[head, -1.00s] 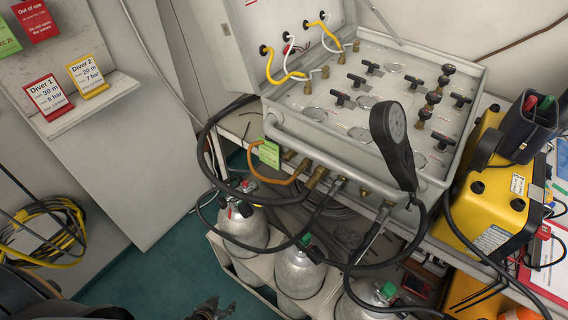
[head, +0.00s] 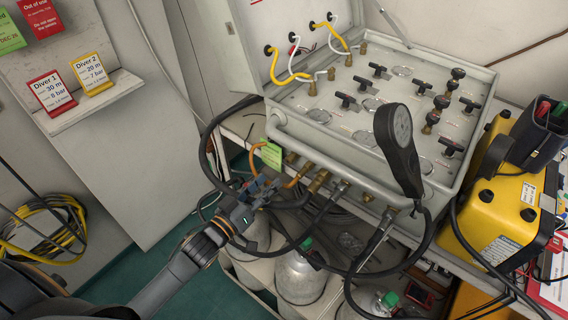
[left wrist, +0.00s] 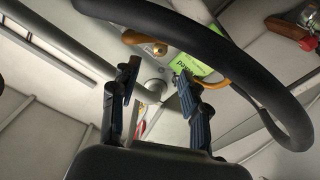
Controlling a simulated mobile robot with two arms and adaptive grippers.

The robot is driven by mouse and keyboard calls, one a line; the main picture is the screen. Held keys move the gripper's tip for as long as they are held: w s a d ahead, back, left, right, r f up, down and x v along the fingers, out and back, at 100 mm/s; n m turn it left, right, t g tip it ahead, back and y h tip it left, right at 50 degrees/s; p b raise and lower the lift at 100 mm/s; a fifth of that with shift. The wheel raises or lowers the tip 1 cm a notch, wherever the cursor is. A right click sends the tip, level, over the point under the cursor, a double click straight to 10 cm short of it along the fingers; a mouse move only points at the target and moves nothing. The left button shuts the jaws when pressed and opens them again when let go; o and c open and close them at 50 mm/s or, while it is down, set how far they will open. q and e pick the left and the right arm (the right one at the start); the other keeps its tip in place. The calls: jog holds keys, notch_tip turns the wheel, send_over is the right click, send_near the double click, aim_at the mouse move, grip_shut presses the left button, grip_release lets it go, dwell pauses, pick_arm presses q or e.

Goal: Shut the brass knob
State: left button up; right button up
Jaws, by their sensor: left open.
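The grey air panel (head: 330,160) stands open on a bench, with several black-handled valves on its face. Some valves have brass-coloured stems, one of them a valve (head: 431,120) near the panel's middle right. Brass fittings (head: 318,180) sit along the front edge. I cannot tell which part is the brass knob. My left gripper (head: 264,184) is open below the panel's front left corner, by the orange hose and green tag. In the left wrist view its fingers (left wrist: 158,88) are spread and empty; a brass fitting (left wrist: 150,46) shows beyond them. My right gripper is not in view.
Black hoses (head: 212,130) loop around the panel's front and near my left gripper. Grey cylinders (head: 300,275) stand below. A yellow case (head: 495,195) is at the right. A green tag (head: 271,154) hangs from the orange hose.

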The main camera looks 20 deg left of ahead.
aim_at(288, 162)
pick_arm(q)
jog(key=p+x, duration=0.1)
jog(key=x, duration=0.7)
jog(key=shift+c, duration=0.2)
grip_shut()
